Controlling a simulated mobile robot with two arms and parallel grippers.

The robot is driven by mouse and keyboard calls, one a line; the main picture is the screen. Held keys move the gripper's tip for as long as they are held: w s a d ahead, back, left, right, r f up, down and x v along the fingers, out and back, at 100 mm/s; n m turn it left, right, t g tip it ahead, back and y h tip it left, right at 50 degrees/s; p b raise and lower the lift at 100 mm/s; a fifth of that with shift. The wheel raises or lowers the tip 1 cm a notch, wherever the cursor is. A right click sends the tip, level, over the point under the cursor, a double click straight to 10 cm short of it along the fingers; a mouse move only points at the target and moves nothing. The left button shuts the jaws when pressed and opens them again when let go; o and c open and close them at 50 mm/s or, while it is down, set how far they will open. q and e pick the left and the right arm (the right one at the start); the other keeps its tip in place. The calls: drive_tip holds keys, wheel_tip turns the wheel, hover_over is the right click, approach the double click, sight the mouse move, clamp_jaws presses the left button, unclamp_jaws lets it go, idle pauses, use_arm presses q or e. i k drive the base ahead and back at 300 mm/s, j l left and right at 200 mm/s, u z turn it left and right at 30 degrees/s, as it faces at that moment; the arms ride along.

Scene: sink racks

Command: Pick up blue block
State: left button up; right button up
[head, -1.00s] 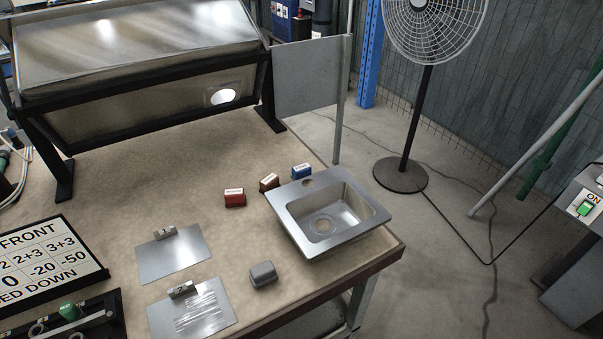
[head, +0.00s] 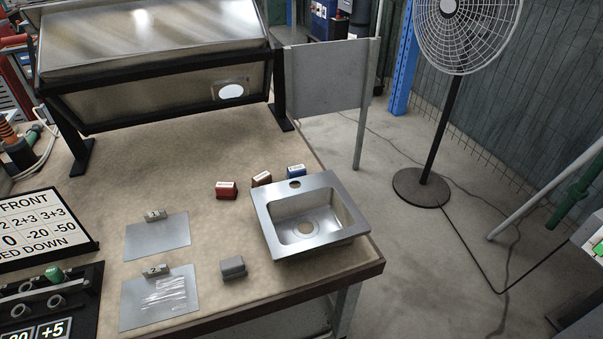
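The blue block (head: 296,171) with a white label on top stands on the tan table, just behind the back edge of the metal sink (head: 310,215). A brown block (head: 262,179) is to its left, and a red block (head: 226,190) is farther left; both also have white labels. The sink sits at the table's right front corner. Neither of my grippers shows in the head view.
A grey block (head: 233,268) lies left of the sink, near metal plates marked 1 (head: 158,238) and 2 (head: 150,305). A large framed metal box (head: 160,95) stands at the back. A fan (head: 425,187) stands on the floor at right. The table middle is clear.

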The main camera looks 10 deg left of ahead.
sight(300, 171)
drive_tip(key=i+l+u, duration=0.15)
drive_tip(key=l+u, duration=0.2)
drive_tip(key=l, duration=0.25)
drive_tip(key=l+u, duration=0.3)
drive_tip(key=l, duration=0.35)
drive_tip(key=l+u, duration=0.35)
drive_tip(key=l, duration=0.3)
drive_tip(key=i+l+u, duration=0.3)
drive_tip(key=l+u, duration=0.3)
drive_tip(key=l, duration=0.25)
drive_tip(key=i+l+u, duration=0.1)
drive_tip(key=l+u, duration=0.2)
drive_tip(key=l, duration=0.15)
